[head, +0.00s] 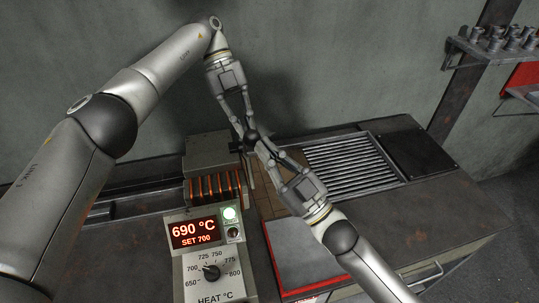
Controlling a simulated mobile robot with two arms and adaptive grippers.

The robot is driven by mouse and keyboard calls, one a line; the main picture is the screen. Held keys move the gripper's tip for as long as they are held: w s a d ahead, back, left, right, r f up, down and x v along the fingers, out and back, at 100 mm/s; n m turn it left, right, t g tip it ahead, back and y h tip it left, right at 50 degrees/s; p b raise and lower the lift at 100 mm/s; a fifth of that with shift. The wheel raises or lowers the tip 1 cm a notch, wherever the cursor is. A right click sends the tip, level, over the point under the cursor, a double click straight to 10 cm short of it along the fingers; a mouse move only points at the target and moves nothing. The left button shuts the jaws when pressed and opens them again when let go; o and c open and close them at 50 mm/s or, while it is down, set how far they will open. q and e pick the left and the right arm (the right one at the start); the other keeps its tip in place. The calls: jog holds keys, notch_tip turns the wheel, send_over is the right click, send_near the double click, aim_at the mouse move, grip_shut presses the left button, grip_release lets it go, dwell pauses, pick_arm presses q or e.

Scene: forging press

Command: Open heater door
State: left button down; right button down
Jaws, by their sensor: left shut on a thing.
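The heater (208,150) is a grey box with orange glowing slots in its front, left of centre. A dark handle-like part (236,148) shows at its right edge, partly hidden by the grippers. I cannot tell how far the door stands open. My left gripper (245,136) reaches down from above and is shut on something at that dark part. My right gripper (260,146) comes from the lower right, its fingertips right by the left gripper's tips. Whether it holds anything is hidden.
A control panel (208,264) in front reads 690 °C, set 700, with a knob and a lit green button. A slatted metal grate (347,163) and a dark plate (416,152) lie to the right on the bench (420,215). A shelf (490,52) with metal parts hangs at upper right.

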pick_arm(q)
jog(key=shift+s+d+f, duration=0.35)
jog(key=shift+s+f, duration=0.05)
jog(key=shift+s, duration=0.05)
pick_arm(e)
jog(key=shift+w+r, duration=0.3)
jog(key=shift+r, duration=0.35)
pick_arm(q)
jog(key=c, duration=1.8)
grip_release()
jog(key=shift+o, duration=1.3)
jog(key=shift+w+a, duration=0.1)
jog(key=shift+w, duration=0.05)
jog(key=shift+w+a, duration=0.1)
jog(key=shift+a, duration=0.05)
pick_arm(e)
jog(key=shift+a+f, duration=0.15)
jog(key=shift+f, duration=0.05)
pick_arm(q)
jog(key=shift+r, duration=0.15)
notch_tip(320, 180, up, 7)
jog(key=shift+f, duration=0.1)
jog(key=shift+r, duration=1.45)
pick_arm(e)
jog(key=shift+f, duration=0.1)
